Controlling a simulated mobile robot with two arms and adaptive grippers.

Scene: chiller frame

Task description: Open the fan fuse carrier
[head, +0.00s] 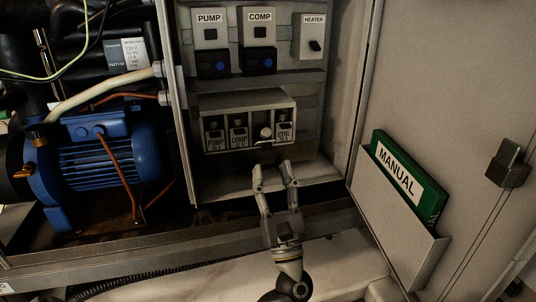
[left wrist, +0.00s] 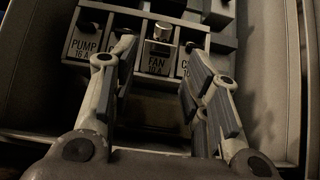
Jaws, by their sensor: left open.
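The fuse block (head: 248,104) is a grey housing in the cabinet with a row of labelled carriers. The fan fuse carrier (head: 263,141) is third from the left, between the COMP and CTRL carriers. It appears tipped outward: its label is hidden in the head view, and a pale metallic cylinder shows above it. In the left wrist view, its FAN 10 A face (left wrist: 158,61) shows between the fingers, with the cylinder above. My left gripper (head: 273,168) is open and empty, just below and in front of the carrier, apparently apart from it. My right gripper is out of view.
PUMP (head: 211,35), COMP (head: 259,35) and HEATER (head: 312,38) switch units sit above the block. A cabinet door at the right carries a pocket (head: 394,225) with a green manual (head: 405,179). A blue motor (head: 105,160) stands left. The cabinet's side walls bound the space.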

